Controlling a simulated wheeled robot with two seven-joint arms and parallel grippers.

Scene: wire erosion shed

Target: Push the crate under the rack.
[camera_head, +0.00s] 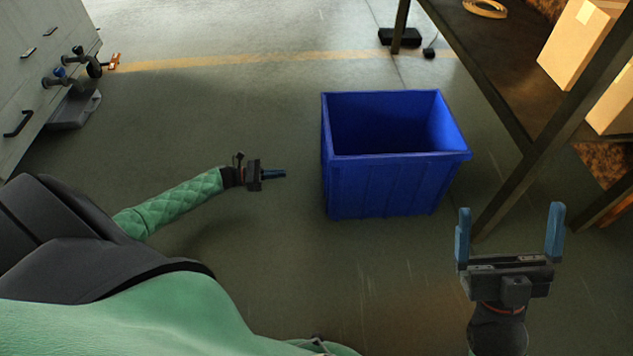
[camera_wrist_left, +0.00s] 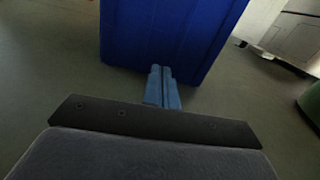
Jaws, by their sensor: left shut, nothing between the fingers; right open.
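The blue crate (camera_head: 378,186) stands upright on the floor in the middle of the head view, open at the top and empty as far as I can see. The rack (camera_head: 500,100) stands to its right, with dark legs and a shelf. My left gripper (camera_head: 284,174) is shut and empty, just left of the crate, pointing at its left side with a small gap. In the left wrist view the closed blue fingers (camera_wrist_left: 162,88) are in front of the crate wall (camera_wrist_left: 170,35); contact cannot be told there. My right gripper (camera_head: 510,235) is open and empty, right of and nearer than the crate, by the rack's leg.
A grey cabinet (camera_head: 35,75) with valves stands at the far left. A black foot (camera_head: 400,38) is on the floor behind the crate.

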